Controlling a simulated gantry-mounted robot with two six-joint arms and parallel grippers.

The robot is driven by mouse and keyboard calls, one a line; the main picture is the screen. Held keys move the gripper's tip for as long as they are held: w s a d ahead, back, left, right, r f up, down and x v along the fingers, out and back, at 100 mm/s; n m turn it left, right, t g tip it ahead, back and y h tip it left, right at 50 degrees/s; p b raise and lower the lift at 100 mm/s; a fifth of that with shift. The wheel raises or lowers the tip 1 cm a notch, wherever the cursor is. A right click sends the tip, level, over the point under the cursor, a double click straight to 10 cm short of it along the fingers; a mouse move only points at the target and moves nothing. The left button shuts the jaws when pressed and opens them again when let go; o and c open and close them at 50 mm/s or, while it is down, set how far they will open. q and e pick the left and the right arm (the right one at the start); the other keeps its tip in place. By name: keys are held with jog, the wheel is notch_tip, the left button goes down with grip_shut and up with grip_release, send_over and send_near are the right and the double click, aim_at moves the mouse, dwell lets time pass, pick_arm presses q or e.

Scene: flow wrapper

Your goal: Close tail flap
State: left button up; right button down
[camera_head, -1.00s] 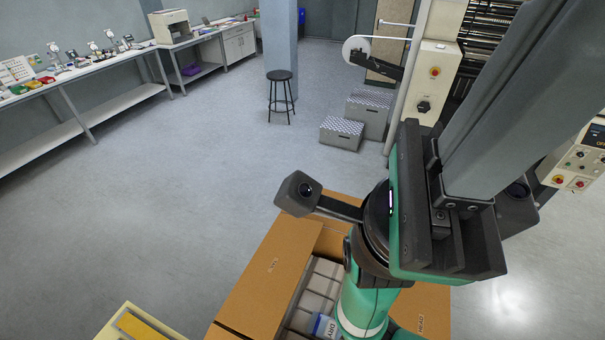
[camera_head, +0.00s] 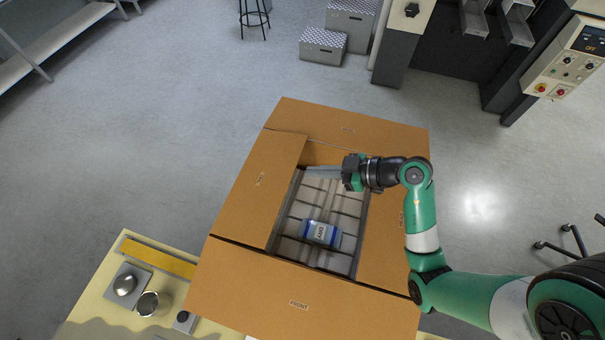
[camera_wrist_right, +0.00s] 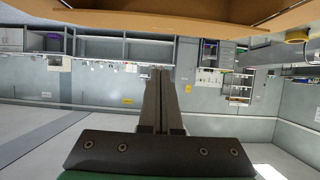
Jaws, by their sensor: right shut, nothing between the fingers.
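An open cardboard box stands below me with all its flaps spread outward. The left flap (camera_head: 255,185), opposite the flap marked HEAD (camera_head: 393,235), appears to be the tail flap; its label is too small to read. My right gripper (camera_head: 308,169) reaches in from the right over the far part of the opening. Its shut, empty fingers point left, with their tips close to the left flap's inner edge; contact cannot be told. In the right wrist view the fingers (camera_wrist_right: 161,75) are together, with cardboard (camera_wrist_right: 190,17) across the top. My left gripper is not in view.
The box holds rows of pale packs (camera_head: 325,190) and a blue-and-white desiccant pack (camera_head: 321,233). The front flap (camera_head: 300,290) and far flap (camera_head: 350,130) lie outward. A pale yellow table (camera_head: 95,310) with small items stands at lower left.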

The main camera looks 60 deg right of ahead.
jog(key=b, duration=0.3)
send_over(288, 184)
notch_tip(288, 184, down, 4)
jog(key=shift+f, duration=0.1)
pick_arm(q)
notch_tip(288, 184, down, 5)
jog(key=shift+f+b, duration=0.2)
jog(key=shift+b, duration=0.9)
pick_arm(e)
jog(key=f, duration=0.3)
jog(key=shift+s+d+f, duration=0.15)
jog(key=shift+s+f, duration=0.1)
jog(key=shift+f, duration=0.05)
